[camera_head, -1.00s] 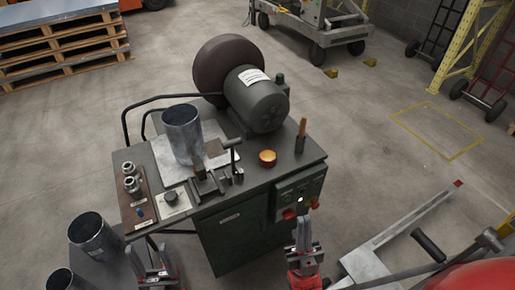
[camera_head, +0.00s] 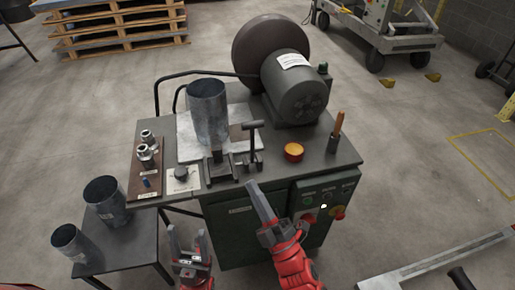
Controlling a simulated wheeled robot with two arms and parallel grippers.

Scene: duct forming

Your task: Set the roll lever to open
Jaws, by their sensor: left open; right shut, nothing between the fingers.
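A green machine bench (camera_head: 235,232) stands ahead of me. On its top, a dark upright lever with a T-shaped handle (camera_head: 253,135) stands beside a small metal clamp-like block (camera_head: 220,168). A second upright lever with an orange-brown handle (camera_head: 338,123) stands near the right edge. I cannot tell which is the roll lever. My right gripper (camera_head: 252,187) is shut and empty at the bench's front edge, below the T-handled lever and apart from both levers. My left gripper (camera_head: 189,235) is open and empty, low in front of the bench's left part.
A metal duct cylinder (camera_head: 208,112) stands on a plate on the bench, with a big motor (camera_head: 292,88) behind. An orange button (camera_head: 293,151) lies between the levers. A control panel (camera_head: 325,195) is on the front. Two cylinders stand on a side table (camera_head: 135,245) at left.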

